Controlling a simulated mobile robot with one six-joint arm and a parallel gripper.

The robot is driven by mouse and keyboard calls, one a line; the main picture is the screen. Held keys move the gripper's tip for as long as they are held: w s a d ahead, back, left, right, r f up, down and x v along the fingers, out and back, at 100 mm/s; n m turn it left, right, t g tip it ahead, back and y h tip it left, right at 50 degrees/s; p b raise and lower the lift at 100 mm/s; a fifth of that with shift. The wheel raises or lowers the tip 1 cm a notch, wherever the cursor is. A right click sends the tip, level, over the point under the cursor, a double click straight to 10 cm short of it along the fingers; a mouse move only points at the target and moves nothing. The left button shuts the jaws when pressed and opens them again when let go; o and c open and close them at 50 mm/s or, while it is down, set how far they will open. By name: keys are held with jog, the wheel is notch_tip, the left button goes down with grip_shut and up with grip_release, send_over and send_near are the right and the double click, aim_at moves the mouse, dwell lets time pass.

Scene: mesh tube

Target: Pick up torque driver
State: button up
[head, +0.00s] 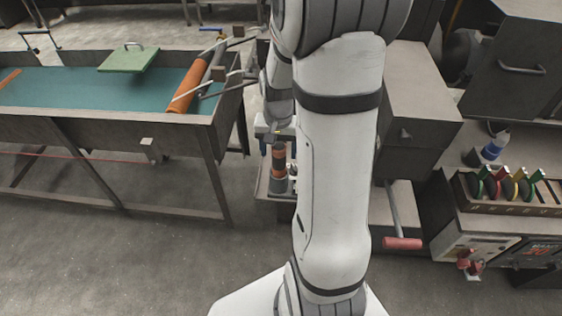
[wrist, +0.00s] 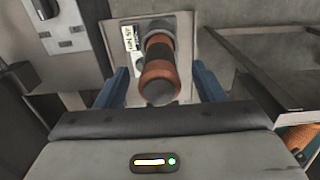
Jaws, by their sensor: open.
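The torque driver (wrist: 158,76) has an orange and dark handle and shows upright, end-on, in the wrist view. It stands in or on a light grey plate (wrist: 184,24) with a small label beside it. In the head view the driver (head: 279,168) stands on a small shelf left of my arm. My gripper (wrist: 160,72) is open, with its blue fingers apart on the left and right of the driver. I see gaps between the fingers and the handle. My gripper (head: 275,135) is partly hidden by my arm in the head view.
A long table (head: 221,108) with a teal surface, an orange roller (head: 187,88) and a green plate (head: 128,60) stands at the left. At the right are a grey cabinet (head: 418,100), a red-handled lever (head: 402,243) and a rack (head: 462,196) of coloured discs. Open floor lies at the lower left.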

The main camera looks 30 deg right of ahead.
aim_at(279, 168)
jog(key=shift+d+f, duration=0.15)
jog(key=shift+f, duration=1.65)
jog(key=shift+c, duration=0.4)
jog(key=shift+w, duration=0.1)
jog(key=c, duration=1.1)
jog(key=shift+r, duration=0.1)
